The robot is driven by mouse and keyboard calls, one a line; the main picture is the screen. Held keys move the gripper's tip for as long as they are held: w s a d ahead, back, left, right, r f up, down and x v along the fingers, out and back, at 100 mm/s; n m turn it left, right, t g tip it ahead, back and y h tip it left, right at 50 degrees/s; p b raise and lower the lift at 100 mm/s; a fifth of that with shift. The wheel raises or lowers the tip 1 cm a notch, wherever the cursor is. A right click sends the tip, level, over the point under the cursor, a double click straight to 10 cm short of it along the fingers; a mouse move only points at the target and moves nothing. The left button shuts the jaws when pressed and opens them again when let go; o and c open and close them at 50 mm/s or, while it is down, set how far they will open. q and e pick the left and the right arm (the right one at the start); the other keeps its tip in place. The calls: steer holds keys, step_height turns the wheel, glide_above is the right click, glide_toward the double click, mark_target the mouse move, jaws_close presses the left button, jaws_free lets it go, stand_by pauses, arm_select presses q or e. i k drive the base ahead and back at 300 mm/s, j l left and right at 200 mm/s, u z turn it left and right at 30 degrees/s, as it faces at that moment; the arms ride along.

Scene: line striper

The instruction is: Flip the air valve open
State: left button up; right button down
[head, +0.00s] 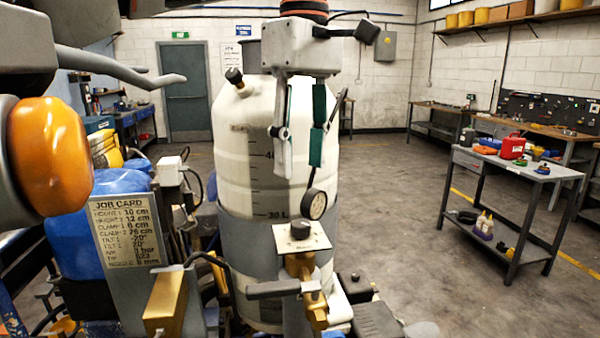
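My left gripper (300,167) hangs from the top centre, fingers pointing down, in front of the white tank. Its two fingers are apart with nothing between them; the right one has a green pad. Below it stands a brass valve (300,268) with a pale plate and a black knob (299,230) on top. A dark grey lever (275,289) sticks out to the left from the brass body, roughly level. The fingertips appear above the knob in the picture, not touching the valve. Which of these brass parts is the air valve is not certain. My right gripper is out of view.
A round gauge (315,204) is just above the valve. The white tank (243,150) stands behind. A job card (125,232) and a gold block (166,303) are at left. A grey workbench (515,165) stands at right, with clear floor between.

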mark_target(269, 290)
steer(key=k, duration=0.85)
